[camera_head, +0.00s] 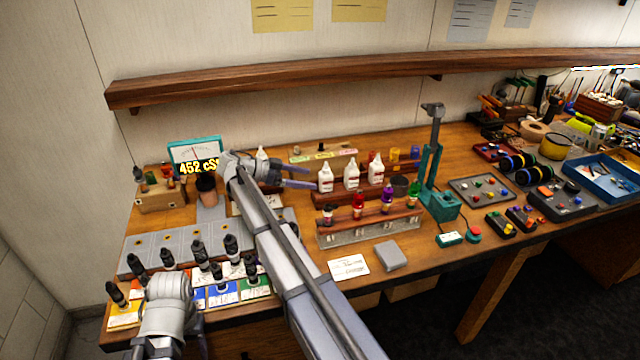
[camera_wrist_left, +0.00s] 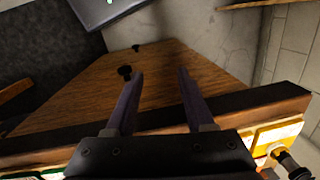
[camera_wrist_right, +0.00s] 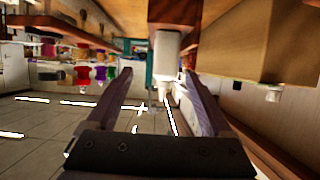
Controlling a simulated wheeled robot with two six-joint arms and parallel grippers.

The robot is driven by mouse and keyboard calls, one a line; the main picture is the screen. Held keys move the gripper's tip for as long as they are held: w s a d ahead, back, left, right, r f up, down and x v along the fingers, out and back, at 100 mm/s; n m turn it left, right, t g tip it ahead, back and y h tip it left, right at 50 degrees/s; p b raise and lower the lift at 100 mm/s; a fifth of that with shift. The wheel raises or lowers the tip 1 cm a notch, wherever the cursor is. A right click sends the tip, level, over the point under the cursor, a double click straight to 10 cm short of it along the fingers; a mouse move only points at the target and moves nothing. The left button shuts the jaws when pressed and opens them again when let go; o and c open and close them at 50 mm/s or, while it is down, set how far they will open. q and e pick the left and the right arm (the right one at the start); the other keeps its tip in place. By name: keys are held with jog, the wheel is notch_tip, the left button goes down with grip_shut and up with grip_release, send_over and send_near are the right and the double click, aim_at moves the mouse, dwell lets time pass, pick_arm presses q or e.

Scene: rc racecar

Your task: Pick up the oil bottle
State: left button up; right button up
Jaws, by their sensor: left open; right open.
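Several white bottles with red labels stand in a row on a wooden rack; the leftmost of them (camera_head: 325,180) is closest to my right gripper (camera_head: 311,178). Another white bottle (camera_head: 262,156) stands behind that gripper. I cannot tell which is the oil bottle. My right gripper is open and empty, its fingers pointing right toward the row. In the right wrist view, a white bottle (camera_wrist_right: 166,58) appears upside down between and beyond the open fingers (camera_wrist_right: 158,78). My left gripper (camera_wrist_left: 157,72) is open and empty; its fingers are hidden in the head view.
A front rack (camera_head: 370,229) holds small coloured bottles. A green press (camera_head: 432,180) stands right of the racks. A grey block (camera_head: 390,255) and a white card (camera_head: 348,267) lie in front. A shelf (camera_head: 350,78) runs above. Black-capped bottles stand at the left front.

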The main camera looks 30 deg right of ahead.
aim_at(320, 179)
jog(key=shift+w+f, duration=0.45)
jog(key=shift+s+d, duration=0.15)
jog(key=shift+s+d+f+b, duration=0.15)
jog(key=shift+d+b, duration=0.2)
jog(key=shift+b, duration=0.1)
jog(key=shift+d+f, duration=0.3)
jog(key=shift+d, duration=0.4)
jog(key=shift+s+d+b, duration=0.2)
jog(key=shift+d+b, duration=0.1)
jog(key=shift+d, duration=0.15)
jog(key=b+x, duration=0.1)
jog(key=x, duration=0.2)
jog(key=shift+d, duration=0.35)
jog(key=shift+d+f, duration=0.1)
jog(key=shift+d, duration=0.2)
pick_arm(q)
jog(key=f, duration=0.3)
jog(key=shift+w, duration=0.4)
pick_arm(e)
jog(key=shift+c, duration=0.3)
